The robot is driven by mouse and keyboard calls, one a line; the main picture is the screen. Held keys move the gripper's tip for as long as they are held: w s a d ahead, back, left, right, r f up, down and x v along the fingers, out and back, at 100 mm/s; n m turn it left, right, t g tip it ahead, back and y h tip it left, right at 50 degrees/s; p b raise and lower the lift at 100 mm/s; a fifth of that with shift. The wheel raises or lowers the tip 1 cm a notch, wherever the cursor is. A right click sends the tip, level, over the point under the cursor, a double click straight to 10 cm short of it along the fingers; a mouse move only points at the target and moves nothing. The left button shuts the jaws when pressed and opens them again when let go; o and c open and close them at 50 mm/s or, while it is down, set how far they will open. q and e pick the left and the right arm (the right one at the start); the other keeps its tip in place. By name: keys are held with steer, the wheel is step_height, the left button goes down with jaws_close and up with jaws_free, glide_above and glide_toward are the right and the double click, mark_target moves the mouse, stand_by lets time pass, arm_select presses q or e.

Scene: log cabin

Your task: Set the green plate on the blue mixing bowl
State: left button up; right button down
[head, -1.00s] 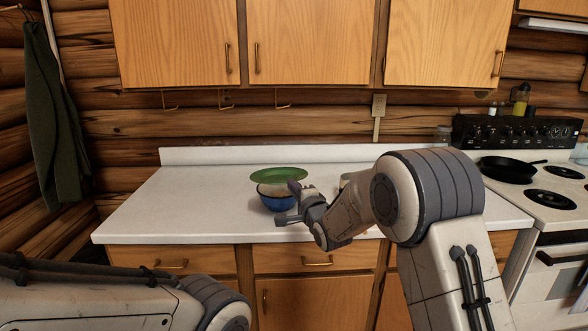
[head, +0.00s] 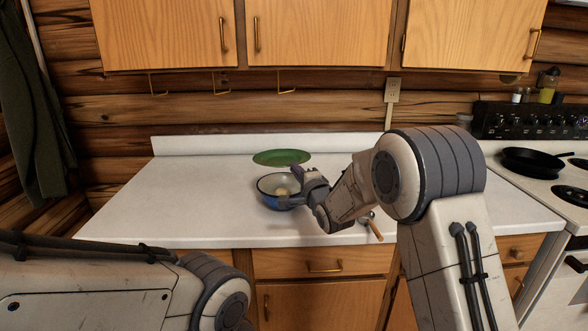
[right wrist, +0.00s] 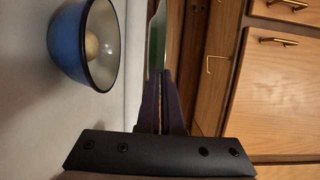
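The green plate (head: 282,157) is held level by its near edge in my right gripper (head: 296,172), above the counter and beyond the blue mixing bowl in the head view. In the right wrist view the plate (right wrist: 157,42) shows edge-on between the closed fingers (right wrist: 160,95). The blue mixing bowl (head: 268,197) stands upright on the counter, just left of and below the right gripper. It also shows in the right wrist view (right wrist: 66,45), apart from the plate. A round tan thing lies inside the bowl. My left gripper is out of view.
The white counter (head: 190,200) is clear left of the bowl. A utensil with a wooden handle (head: 375,230) lies to the right, partly behind my right arm. A black pan (head: 530,160) sits on the stove at far right. Wall cabinets (head: 320,35) hang above.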

steer(key=shift+f+b, duration=2.45)
steer(key=shift+f, duration=1.2)
steer(key=c, duration=1)
jaws_free()
steer(key=shift+s, duration=0.1)
